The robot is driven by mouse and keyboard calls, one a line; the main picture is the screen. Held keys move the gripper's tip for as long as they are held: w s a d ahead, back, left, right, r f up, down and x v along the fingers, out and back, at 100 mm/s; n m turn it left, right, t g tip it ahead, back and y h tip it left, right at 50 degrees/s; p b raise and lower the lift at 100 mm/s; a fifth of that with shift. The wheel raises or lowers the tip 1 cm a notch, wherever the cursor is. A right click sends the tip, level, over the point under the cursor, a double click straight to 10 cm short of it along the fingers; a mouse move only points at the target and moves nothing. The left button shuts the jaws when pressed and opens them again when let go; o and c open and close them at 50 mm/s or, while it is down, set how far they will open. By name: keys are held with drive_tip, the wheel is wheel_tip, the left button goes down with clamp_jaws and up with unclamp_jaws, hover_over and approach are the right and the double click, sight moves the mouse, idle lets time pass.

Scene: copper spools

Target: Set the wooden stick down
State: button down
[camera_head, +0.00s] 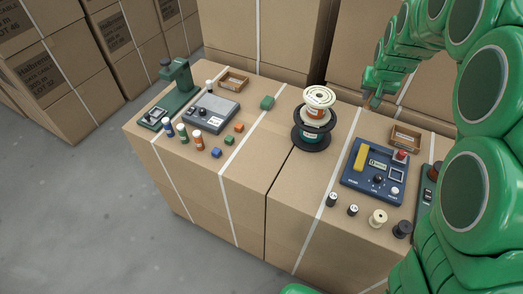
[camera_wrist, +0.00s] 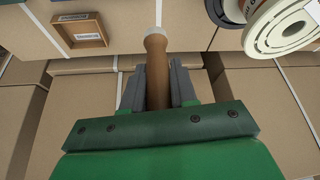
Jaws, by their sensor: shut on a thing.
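In the head view my gripper (camera_head: 374,98) is at the back, right of the spool stack, apparently above the boxes; I cannot make out the stick there.
The cardboard box top (camera_head: 262,150) holds stacked cream and black spools (camera_head: 318,110), a blue control panel (camera_head: 376,172), a small open wooden tray (camera_head: 405,138), a grey device (camera_head: 210,114) and a green stand (camera_head: 178,90). Several small spools and blocks line the front. Bare cardboard shows mid-left.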

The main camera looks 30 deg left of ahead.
wheel_tip(320, 180, up, 6)
drive_tip(key=shift+a+r, duration=0.1)
drive_tip(key=shift+r, duration=0.15)
drive_tip(key=s+a, duration=1)
drive_tip(key=s, duration=0.5)
drive_tip(key=s+a, duration=1)
drive_tip(key=s, duration=0.4)
wheel_tip(320, 180, down, 11)
drive_tip(key=shift+m, duration=0.3)
drive_tip(key=shift+w+a+f, duration=1.45)
drive_tip(key=shift+w+f, duration=0.25)
drive_tip(key=shift+w, duration=0.05)
drive_tip(key=shift+w+a+f, duration=1.5)
drive_tip(key=shift+w+f, duration=0.15)
drive_tip(key=shift+w, duration=0.1)
drive_tip(key=shift+w+a+f, duration=1.45)
drive_tip(key=shift+w+f, duration=0.25)
drive_tip(key=shift+w, duration=0.05)
drive_tip(key=shift+f, duration=1.65)
drive_tip(key=shift+f, duration=0.1)
